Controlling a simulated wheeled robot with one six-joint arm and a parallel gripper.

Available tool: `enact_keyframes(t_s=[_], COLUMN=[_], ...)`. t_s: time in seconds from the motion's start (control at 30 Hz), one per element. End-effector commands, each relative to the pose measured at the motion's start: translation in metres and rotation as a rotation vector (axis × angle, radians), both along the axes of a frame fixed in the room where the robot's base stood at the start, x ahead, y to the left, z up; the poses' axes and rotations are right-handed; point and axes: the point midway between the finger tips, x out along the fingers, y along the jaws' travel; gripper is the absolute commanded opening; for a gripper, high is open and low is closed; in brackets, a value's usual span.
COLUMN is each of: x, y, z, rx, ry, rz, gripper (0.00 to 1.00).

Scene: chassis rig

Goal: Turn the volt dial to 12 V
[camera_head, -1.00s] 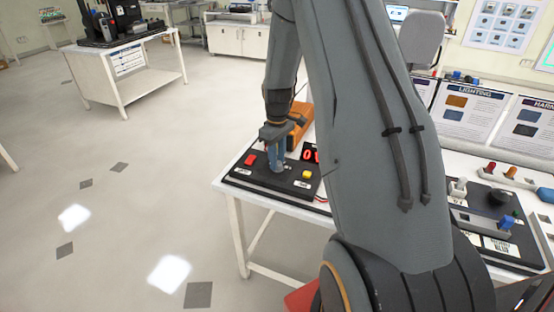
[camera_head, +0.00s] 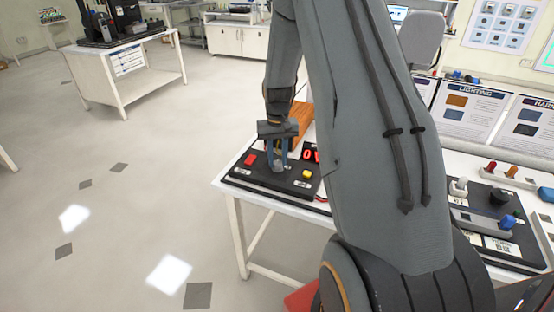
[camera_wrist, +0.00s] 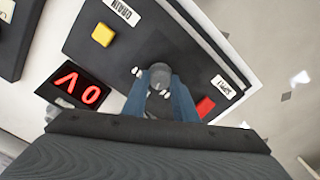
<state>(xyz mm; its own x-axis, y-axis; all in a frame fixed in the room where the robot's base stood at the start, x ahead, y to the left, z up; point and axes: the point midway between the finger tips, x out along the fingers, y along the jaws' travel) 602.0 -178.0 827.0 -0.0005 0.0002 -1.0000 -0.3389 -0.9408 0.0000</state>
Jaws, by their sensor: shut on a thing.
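The volt dial (camera_wrist: 160,75) is a round dark grey knob on a black panel (camera_wrist: 205,60); it also shows between my fingers in the head view (camera_head: 278,167). My gripper (camera_wrist: 160,92) has its two blue fingers shut on the dial, one on each side; it also shows in the head view (camera_head: 278,160). White marks lie around the dial, too small to read. A red display (camera_wrist: 75,86) beside it reads 0 V. The lower part of the dial's surroundings is hidden by my gripper in the wrist view.
A yellow button (camera_wrist: 103,34) and a red button (camera_wrist: 205,106) sit on the same panel, either side of the dial. An orange box (camera_head: 301,117) stands behind the panel on the white table (camera_head: 233,196). Another black panel (camera_head: 497,235) is at the right.

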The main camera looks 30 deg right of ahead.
Motion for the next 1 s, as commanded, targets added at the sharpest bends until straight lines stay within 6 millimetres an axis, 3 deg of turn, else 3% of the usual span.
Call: enact_keyframes(t_s=[0.4,1.0], x=[-0.0002,-0.0002], y=[-0.0006,-0.0008], z=[0.0004,0.0006], rx=[0.0,0.0], ry=[0.0,-0.001], rz=[-0.244,-0.302], gripper=[0.03,0.03])
